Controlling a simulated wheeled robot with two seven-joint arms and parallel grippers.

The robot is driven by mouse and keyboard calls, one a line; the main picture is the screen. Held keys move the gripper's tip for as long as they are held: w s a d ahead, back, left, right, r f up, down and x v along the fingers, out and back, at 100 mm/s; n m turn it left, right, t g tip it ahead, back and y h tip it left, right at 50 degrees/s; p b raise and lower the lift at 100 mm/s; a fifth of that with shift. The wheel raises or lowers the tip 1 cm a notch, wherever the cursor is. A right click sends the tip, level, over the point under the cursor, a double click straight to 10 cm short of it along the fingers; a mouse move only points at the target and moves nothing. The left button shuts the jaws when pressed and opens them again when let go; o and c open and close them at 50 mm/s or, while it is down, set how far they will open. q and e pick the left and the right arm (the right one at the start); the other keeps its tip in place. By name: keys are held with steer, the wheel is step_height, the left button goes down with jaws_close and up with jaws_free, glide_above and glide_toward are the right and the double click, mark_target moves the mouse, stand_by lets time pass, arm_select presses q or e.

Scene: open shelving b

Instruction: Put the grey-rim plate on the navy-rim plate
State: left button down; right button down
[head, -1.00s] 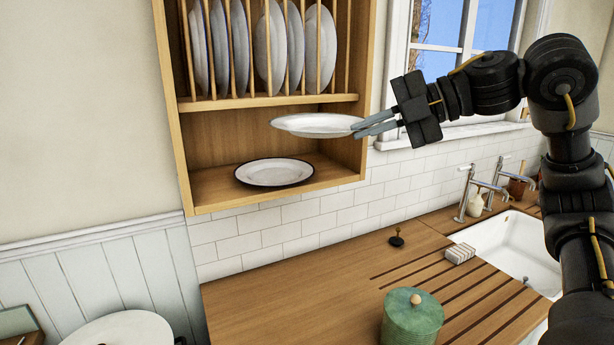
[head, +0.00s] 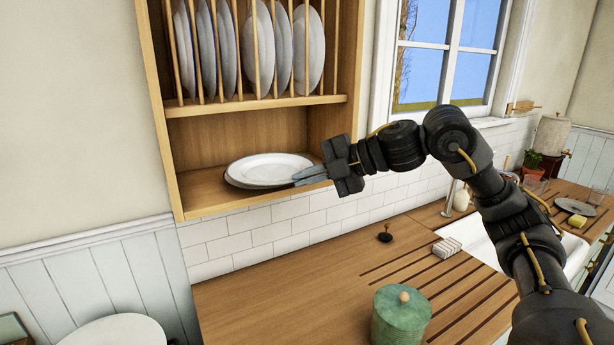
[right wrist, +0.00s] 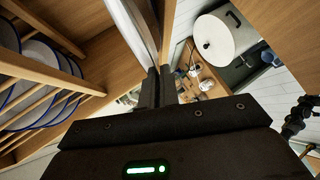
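The grey-rim plate (head: 268,167) is white and lies nearly flat over the lower shelf of the wooden rack. My right gripper (head: 308,175) is shut on its right edge. In the right wrist view the plate (right wrist: 142,25) shows edge-on, running up from the fingers (right wrist: 157,88). The navy-rim plate (head: 240,187) is on the lower shelf under the held plate. Only a thin dark sliver of it shows at the lower left; the rest is hidden. I cannot tell whether the two plates touch. My left gripper is in neither view.
The wooden rack (head: 200,209) has upright plates (head: 258,50) behind dowels above the lower shelf. Its right side wall stands close to my gripper. Below are a wooden counter (head: 270,300), a green lidded pot (head: 400,318), a small black object (head: 385,237) and a sink.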

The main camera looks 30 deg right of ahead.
steer(key=shift+s+d+f, duration=0.1)
steer(key=shift+f, duration=0.15)
steer(key=shift+f+b, duration=0.35)
steer(key=shift+f, duration=0.1)
steer(key=c, duration=1.6)
jaws_free()
steer(key=shift+c, duration=0.2)
